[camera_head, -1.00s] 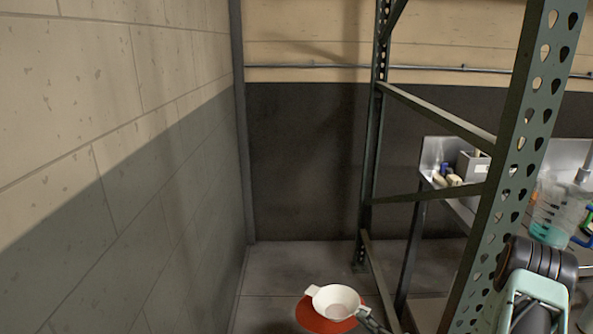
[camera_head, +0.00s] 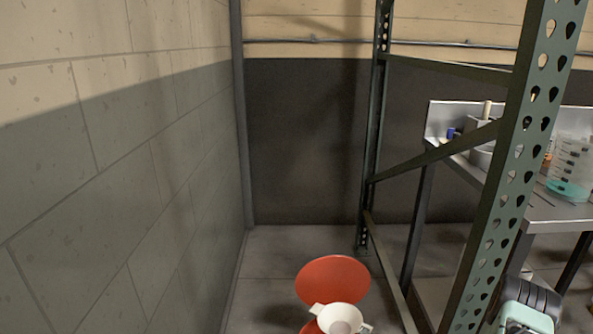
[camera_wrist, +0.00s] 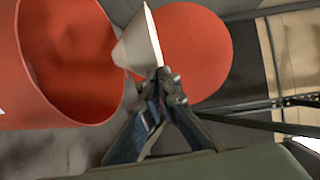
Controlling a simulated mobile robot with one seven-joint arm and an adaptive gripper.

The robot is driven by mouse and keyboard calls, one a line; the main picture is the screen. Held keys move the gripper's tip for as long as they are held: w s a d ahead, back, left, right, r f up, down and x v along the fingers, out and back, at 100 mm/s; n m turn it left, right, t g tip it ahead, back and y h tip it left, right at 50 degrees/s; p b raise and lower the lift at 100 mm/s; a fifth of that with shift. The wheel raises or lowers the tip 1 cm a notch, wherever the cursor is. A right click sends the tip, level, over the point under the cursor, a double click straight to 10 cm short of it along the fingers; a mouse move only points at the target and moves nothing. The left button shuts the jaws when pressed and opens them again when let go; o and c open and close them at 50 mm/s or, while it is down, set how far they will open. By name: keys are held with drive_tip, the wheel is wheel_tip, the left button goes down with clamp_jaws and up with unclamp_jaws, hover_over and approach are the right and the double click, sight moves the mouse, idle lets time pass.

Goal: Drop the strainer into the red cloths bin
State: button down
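The white strainer (camera_head: 340,318) shows at the bottom of the head view, in front of a round red lid (camera_head: 332,278). In the wrist view, my gripper (camera_wrist: 163,78) is shut on the edge of the strainer (camera_wrist: 141,42), which appears tilted on its side. The open red bin (camera_wrist: 62,10) fills the left of the wrist view, with its opening beside the strainer. The raised lid (camera_wrist: 195,50) is behind the strainer. Only a small part of the bin shows in the head view, and my fingertips are out of sight there.
A green rack upright (camera_head: 510,180) and its braces stand right of the bin. A block wall (camera_head: 110,170) runs along the left. A metal table (camera_head: 545,205) with containers stands behind the rack. Floor (camera_head: 290,250) is clear behind the bin.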

wheel_tip(320, 180, down, 5)
drive_tip(key=b, duration=0.3)
drive_tip(key=shift+r, duration=0.15)
drive_tip(key=c, duration=2.1)
unclamp_jaws()
drive_tip(key=v, duration=1.2)
drive_tip(key=shift+r, duration=0.1)
